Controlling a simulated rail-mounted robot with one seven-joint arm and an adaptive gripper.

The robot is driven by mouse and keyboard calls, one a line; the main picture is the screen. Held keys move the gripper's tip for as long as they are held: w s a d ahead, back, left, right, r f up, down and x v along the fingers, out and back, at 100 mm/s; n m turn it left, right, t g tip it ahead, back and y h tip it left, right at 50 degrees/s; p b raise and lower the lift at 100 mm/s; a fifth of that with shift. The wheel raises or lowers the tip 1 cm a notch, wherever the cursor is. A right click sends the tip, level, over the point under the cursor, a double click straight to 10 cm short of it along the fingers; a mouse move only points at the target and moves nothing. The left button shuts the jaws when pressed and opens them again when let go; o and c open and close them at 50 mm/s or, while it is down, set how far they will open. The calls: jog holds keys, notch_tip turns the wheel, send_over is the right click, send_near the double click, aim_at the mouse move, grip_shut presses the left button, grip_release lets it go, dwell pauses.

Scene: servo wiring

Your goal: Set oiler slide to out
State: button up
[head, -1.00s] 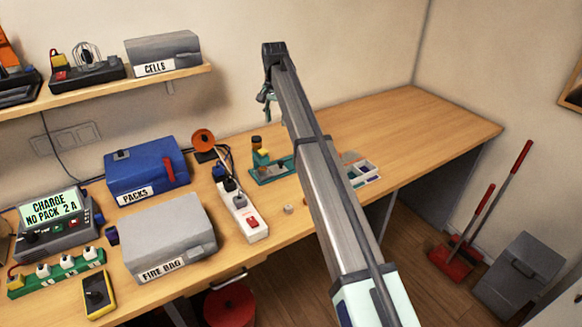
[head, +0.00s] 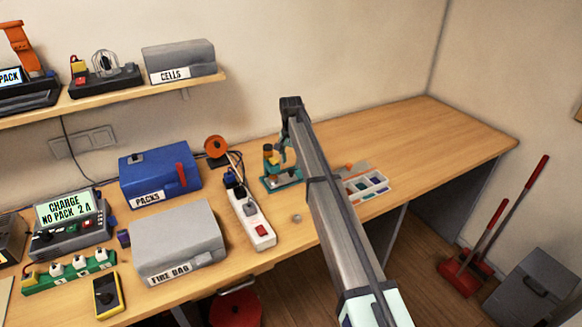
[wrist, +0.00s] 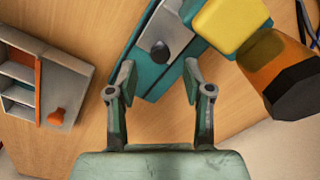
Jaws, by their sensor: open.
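The oiler (head: 272,184) is a teal-based device on the bench, with a yellow block (wrist: 232,24) and an amber bottle with a dark cap (wrist: 290,80). On its base lies a pale grey plate (wrist: 178,30) with a dark round knob (wrist: 160,51), likely the slide; which setting it stands at I cannot tell. My gripper (wrist: 160,78) is open and empty, its fingertips on either side of the plate's near end in the wrist view. The knob shows between and just beyond the fingertips. In the head view my gripper (head: 284,154) is just above the oiler, partly hidden by my arm.
A compartment tray (head: 367,186) with small parts lies right of the oiler; it also shows in the wrist view (wrist: 22,73). A white power strip (head: 251,219) and an orange round-topped item (head: 215,146) stand to the left. The bench's far right is clear.

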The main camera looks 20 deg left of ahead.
aim_at(291, 170)
jog(key=shift+f+p, duration=0.5)
jog(key=shift+f, duration=1.85)
grip_shut()
